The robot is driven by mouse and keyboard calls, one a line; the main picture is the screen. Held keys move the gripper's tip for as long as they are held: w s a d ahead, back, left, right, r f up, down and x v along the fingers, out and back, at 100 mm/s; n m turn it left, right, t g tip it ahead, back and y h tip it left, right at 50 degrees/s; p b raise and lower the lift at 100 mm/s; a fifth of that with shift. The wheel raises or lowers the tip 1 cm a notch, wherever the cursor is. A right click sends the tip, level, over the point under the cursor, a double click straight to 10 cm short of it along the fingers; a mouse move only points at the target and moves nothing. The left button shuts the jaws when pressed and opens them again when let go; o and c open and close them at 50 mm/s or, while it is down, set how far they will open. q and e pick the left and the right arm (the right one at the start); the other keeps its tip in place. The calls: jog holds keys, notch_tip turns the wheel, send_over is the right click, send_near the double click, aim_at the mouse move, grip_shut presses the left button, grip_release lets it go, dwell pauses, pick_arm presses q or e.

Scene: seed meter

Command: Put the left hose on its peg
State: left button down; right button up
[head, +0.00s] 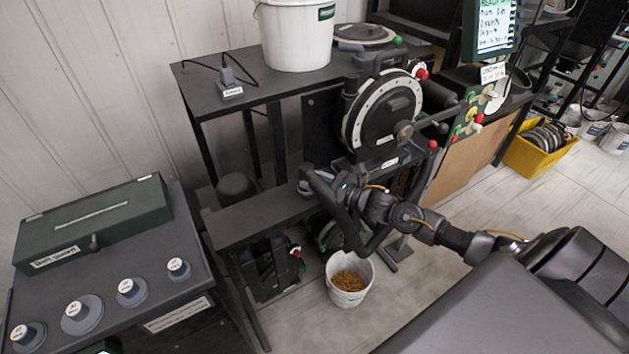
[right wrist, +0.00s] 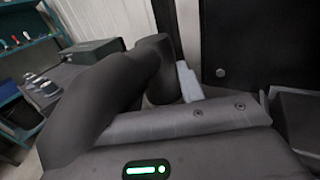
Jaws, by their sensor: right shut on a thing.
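My right gripper (head: 311,184) is in front of the dark machine, above the narrow shelf's right end. It is shut on a thick dark hose (head: 347,222), which hangs below it in a bend. In the right wrist view the hose (right wrist: 105,95) fills the left middle, and its rounded end is near a pale grey piece (right wrist: 188,82). I cannot tell whether that piece is a finger or part of the machine. The hose's peg cannot be made out; the gripper and hose hide part of the machine there. My left gripper is not in view.
A round seed disc housing (head: 384,112) with red knobs stands right of the dark table (head: 215,95), which bears a white bucket (head: 297,35). A bucket of grain (head: 349,282) stands on the floor below. A green case (head: 92,222) and several weights occupy the left bench.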

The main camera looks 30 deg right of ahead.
jog(key=shift+f, duration=0.2)
jog(key=o, duration=1.2)
jog(key=shift+s, duration=0.15)
jog(key=shift+s+d+f+b, duration=0.1)
jog(key=shift+s+d+b, duration=0.15)
jog(key=shift+b, duration=0.15)
jog(key=b+v, duration=0.2)
jog(key=v, duration=0.8)
jog(key=shift+r, duration=0.2)
